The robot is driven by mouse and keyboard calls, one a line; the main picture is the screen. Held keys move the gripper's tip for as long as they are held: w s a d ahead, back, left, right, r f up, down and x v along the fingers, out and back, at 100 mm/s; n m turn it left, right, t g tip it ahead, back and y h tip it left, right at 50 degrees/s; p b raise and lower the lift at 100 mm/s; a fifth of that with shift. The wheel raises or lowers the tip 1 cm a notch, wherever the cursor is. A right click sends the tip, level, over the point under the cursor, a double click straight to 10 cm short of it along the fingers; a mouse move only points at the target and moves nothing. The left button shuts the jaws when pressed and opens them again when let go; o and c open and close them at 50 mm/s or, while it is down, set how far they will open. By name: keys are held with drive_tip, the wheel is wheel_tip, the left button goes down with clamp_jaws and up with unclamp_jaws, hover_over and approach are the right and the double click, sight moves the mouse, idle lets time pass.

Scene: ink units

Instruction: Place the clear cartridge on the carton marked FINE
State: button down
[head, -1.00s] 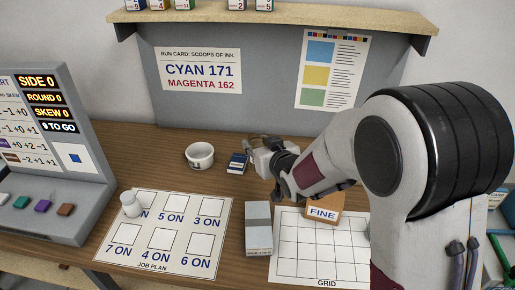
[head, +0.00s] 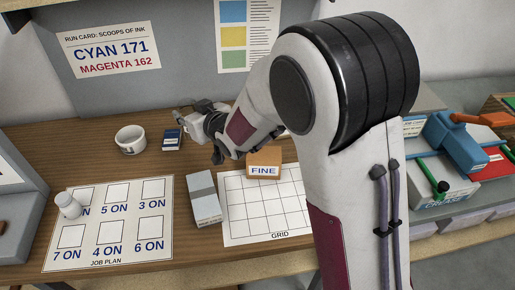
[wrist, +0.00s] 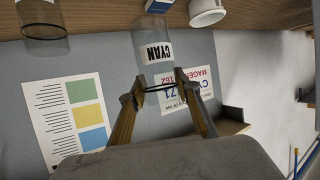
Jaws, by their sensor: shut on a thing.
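My gripper (wrist: 159,86) is shut on the clear cartridge (wrist: 152,60), a see-through cylinder with a CYAN label that looks upside down in the wrist view. In the head view my gripper (head: 192,128) is above the back of the table, behind and left of the carton marked FINE (head: 263,171). The cartridge cannot be made out clearly there. The carton is brown-orange with a white label and stands at the back of the grid sheet, partly close behind my forearm. Its top is not clearly seen.
A second clear cylinder (wrist: 42,20) shows in the wrist view. A grey-white box (head: 204,198) lies beside the grid sheet (head: 262,215).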

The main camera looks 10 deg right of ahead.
drive_tip(key=s+d+r+n+g+y, duration=0.1)
drive_tip(key=s+d+r+n+y, duration=0.1)
drive_tip(key=d+r, duration=0.8)
drive_tip(key=s+d+f+n+g+y, duration=0.1)
drive_tip(key=s+d+f, duration=0.1)
drive_tip(key=s+d, duration=0.4)
drive_tip(key=shift+s+d, duration=0.15)
drive_tip(key=shift+d, duration=1.45)
wheel_tip(320, 180, down, 6)
drive_tip(key=shift+f+g, duration=0.2)
drive_tip(key=shift+g, duration=0.1)
drive_tip(key=shift+f, duration=1.8)
drive_tip(key=shift+f, duration=0.15)
